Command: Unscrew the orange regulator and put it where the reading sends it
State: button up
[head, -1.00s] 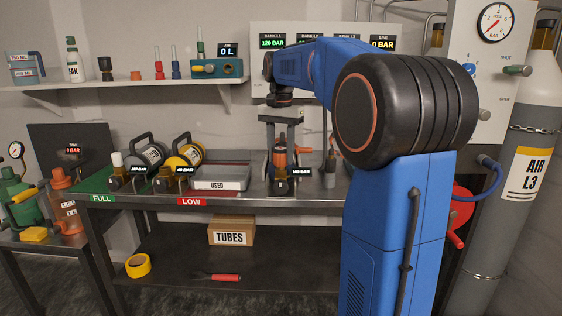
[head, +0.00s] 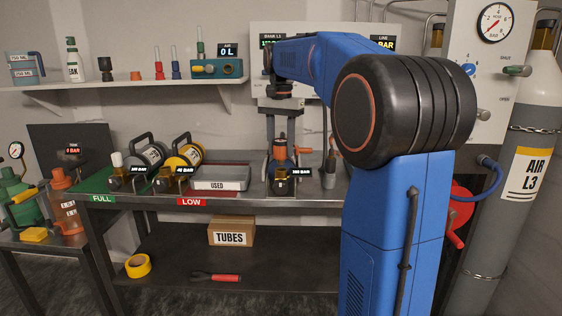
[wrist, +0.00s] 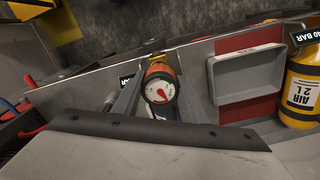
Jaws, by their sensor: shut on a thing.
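The orange regulator (head: 279,152) is between the jaws of my gripper (head: 281,148), above the front of the bench. In the wrist view, its round white gauge (wrist: 160,91) with a red needle faces the camera; the scale is too small to read. The orange body (wrist: 158,70) is held between the grey fingers. Below it in the head view is a dark block with a brass valve (head: 280,175) and a BAR tag (head: 301,172) whose number is blurred. I cannot tell whether the regulator touches the valve.
A grey USED tray (head: 221,184) stands left of my gripper, on a red mat marked LOW (head: 191,202). A green mat marked FULL (head: 102,198) is further left. Yellow (head: 187,155) and grey (head: 150,155) cylinders lie behind.

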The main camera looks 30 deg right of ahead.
jog(key=shift+r, duration=1.2)
